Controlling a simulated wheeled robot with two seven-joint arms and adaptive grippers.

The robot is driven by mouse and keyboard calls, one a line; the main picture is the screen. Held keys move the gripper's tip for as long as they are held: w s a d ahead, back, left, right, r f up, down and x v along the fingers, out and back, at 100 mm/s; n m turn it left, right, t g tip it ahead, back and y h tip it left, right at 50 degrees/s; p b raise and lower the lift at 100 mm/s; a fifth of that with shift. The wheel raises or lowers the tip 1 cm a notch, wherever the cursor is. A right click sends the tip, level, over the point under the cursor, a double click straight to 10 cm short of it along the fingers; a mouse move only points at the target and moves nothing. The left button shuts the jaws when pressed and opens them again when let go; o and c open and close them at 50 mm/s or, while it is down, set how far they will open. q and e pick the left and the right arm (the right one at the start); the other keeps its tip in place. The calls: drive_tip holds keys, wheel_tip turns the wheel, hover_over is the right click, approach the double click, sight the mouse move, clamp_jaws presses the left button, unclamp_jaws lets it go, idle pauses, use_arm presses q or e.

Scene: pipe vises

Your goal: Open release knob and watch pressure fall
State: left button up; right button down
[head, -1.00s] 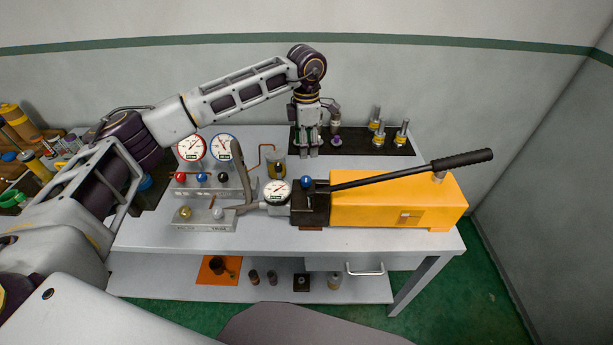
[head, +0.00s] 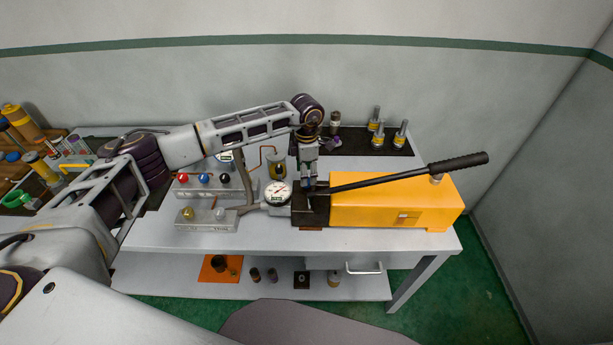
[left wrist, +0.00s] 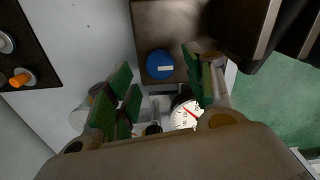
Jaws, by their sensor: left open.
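The blue release knob (left wrist: 160,64) with a white mark sits on the black block (head: 310,212) at the left end of the yellow hand pump (head: 385,200). My left gripper (head: 308,182) points down over this block and hides most of the knob in the head view. In the left wrist view its green-padded fingers (left wrist: 165,85) are open, one on each side of the knob in the picture. Contact cannot be told. The white pressure gauge (head: 277,192) stands left of the block; its red needle also shows in the left wrist view (left wrist: 185,114). My right gripper is not in view.
The pump's long black lever (head: 410,176) rises to the right, close by my gripper. A valve manifold (head: 208,220) with coloured knobs lies left. A black mat (head: 355,148) with several metal fittings lies behind.

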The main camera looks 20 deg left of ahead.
use_arm(q)
drive_tip(key=shift+f, duration=1.5)
drive_tip(key=c, duration=1)
